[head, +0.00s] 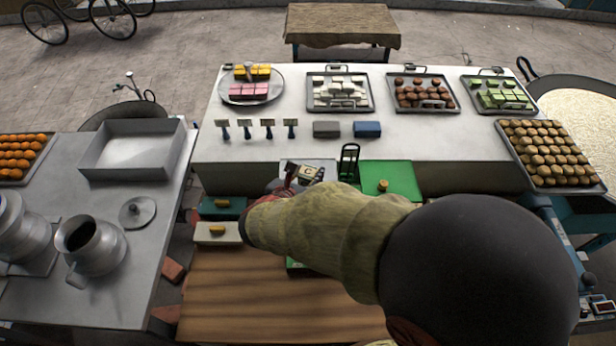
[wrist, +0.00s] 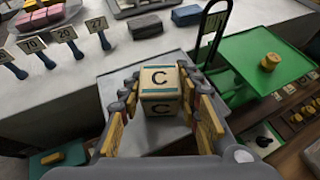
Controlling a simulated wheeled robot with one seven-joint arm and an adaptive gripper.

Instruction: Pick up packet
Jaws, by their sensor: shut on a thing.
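The packet (wrist: 160,82) is a small cream box with teal stripes and a black letter C on its faces. In the wrist view my gripper (wrist: 160,98) is shut on it, with fingers on its left and right sides. In the head view the packet (head: 309,172) shows at the end of my gripper (head: 302,175), in front of the white counter. A pale grey flat surface (wrist: 112,92) lies beneath it. I cannot tell whether the packet touches that surface. My arm hides much of the area below.
A green board (head: 402,178) with a small yellow-brown piece lies to the right, beside a black upright handle (head: 348,160). The white counter (head: 255,150) holds trays of sweets, number tags, a grey block (head: 327,129) and a blue block (head: 367,129). A steel table (head: 140,215) stands left.

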